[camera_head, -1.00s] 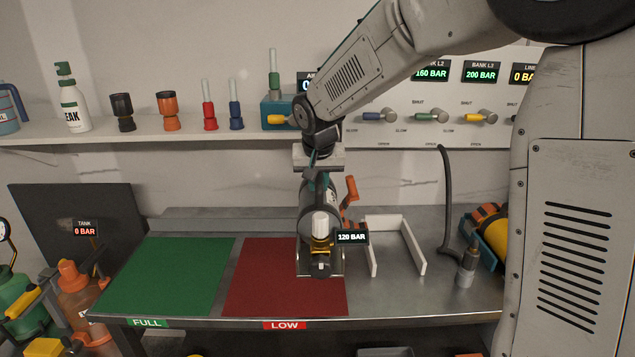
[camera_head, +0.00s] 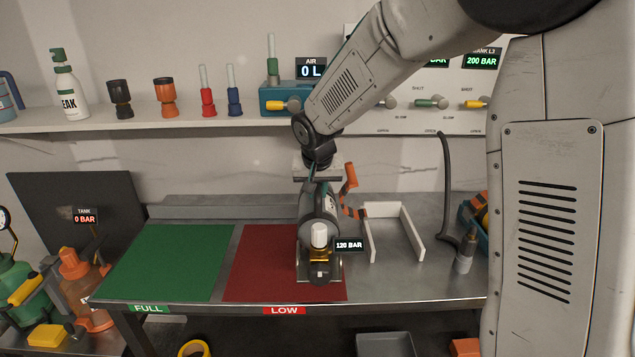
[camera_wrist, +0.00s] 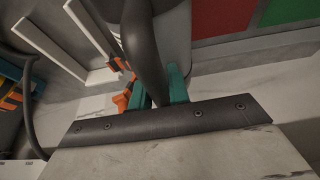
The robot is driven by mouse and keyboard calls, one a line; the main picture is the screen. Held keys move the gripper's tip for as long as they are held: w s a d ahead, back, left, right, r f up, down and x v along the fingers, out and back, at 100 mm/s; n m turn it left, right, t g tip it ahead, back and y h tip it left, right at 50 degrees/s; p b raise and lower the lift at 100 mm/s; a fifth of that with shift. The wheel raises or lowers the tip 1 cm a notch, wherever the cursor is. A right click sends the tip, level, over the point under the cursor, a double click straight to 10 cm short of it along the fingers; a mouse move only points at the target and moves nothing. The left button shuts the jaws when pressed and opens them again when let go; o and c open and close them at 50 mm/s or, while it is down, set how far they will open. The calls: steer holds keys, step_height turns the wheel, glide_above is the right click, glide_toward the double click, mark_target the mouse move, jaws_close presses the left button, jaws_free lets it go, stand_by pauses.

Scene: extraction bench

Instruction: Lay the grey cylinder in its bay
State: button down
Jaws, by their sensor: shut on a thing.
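The grey cylinder (camera_head: 309,236) lies with its valve end, a white cap and brass fitting, toward the bench front. A tag beside it reads 120 BAR. It is over the right edge of the red LOW mat (camera_head: 260,265); I cannot tell whether it touches down. My gripper (camera_head: 320,187) is shut on its dark handle from above. In the wrist view the teal fingers (camera_wrist: 157,90) close around the handle, with the grey cylinder body (camera_wrist: 176,32) beyond. The green FULL mat (camera_head: 175,262) is at the left. Which area is its bay is not labelled by name.
A white-walled open frame (camera_head: 371,240) stands right of the cylinder, with an orange clamp-like part (camera_head: 349,180) behind. A dark hose (camera_head: 447,190) and fitting (camera_head: 465,250) stand farther right. A shelf (camera_head: 150,129) with bottles and valves runs along the back wall.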

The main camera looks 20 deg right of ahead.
steer(key=shift+w+f, duration=0.1)
steer(key=shift+f, duration=3.4)
